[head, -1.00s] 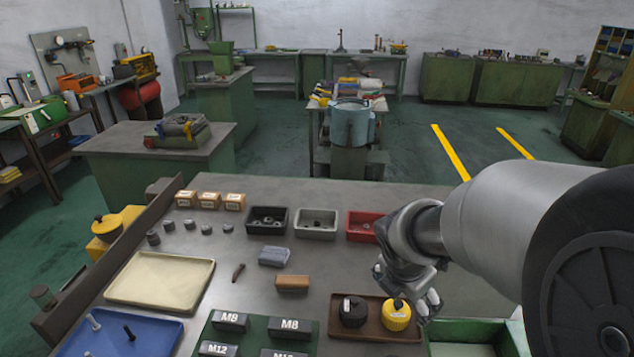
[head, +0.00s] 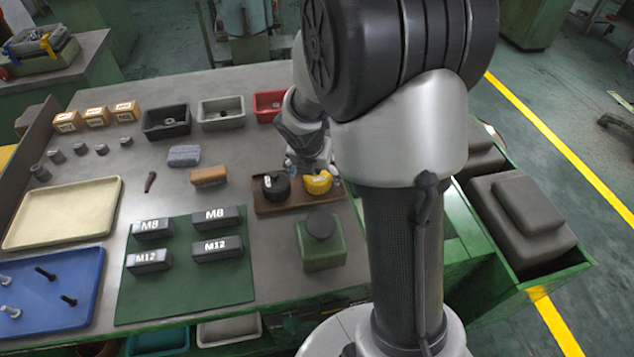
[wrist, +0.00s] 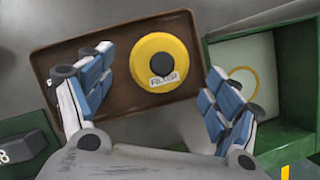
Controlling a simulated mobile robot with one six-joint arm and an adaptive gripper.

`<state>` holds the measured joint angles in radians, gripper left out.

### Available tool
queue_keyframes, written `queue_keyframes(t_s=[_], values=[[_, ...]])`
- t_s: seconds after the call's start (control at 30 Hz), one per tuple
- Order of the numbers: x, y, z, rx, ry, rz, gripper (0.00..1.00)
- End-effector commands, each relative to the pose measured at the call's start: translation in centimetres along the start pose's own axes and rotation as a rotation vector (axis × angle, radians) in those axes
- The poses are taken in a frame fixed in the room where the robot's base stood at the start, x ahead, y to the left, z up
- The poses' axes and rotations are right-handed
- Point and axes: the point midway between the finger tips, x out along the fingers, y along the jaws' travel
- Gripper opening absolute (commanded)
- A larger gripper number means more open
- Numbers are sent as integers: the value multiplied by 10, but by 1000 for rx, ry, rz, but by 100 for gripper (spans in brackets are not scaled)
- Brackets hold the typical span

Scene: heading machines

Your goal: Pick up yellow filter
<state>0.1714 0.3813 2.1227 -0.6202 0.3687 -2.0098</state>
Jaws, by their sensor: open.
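The yellow filter (head: 318,183) stands in a brown tray (head: 270,208) beside a black filter (head: 275,186). In the wrist view the yellow filter (wrist: 163,52) is round, with a dark centre knob and a "FILTER" label. My gripper (wrist: 160,78) is open, with one blue-padded finger on each side of the yellow filter and gaps between. In the head view my gripper (head: 309,160) is just behind and above the filters, partly hidden by my arm. The black filter is not clearly visible in the wrist view.
A green container with a dark round lid (head: 321,242) stands in front of the tray. Black (head: 167,121), grey (head: 222,113) and red (head: 268,105) bins stand behind. Labelled blocks sit on a green mat (head: 190,285) to the left. A green-walled box (wrist: 262,50) is right of the tray.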

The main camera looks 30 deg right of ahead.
Motion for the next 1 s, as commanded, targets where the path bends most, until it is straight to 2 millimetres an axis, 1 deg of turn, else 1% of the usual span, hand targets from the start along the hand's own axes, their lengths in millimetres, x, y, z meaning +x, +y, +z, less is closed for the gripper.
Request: queue_keyframes(t_s=[0.17,0.4,0.47,0.7,1.0], values=[[12,0,0,1,-1,0,83],[48,0,-2,1,0,-1,83],[53,1,-1,1,0,-1,83],[52,1,0,1,-1,0,82],[52,1,0,1,-1,0,62]])
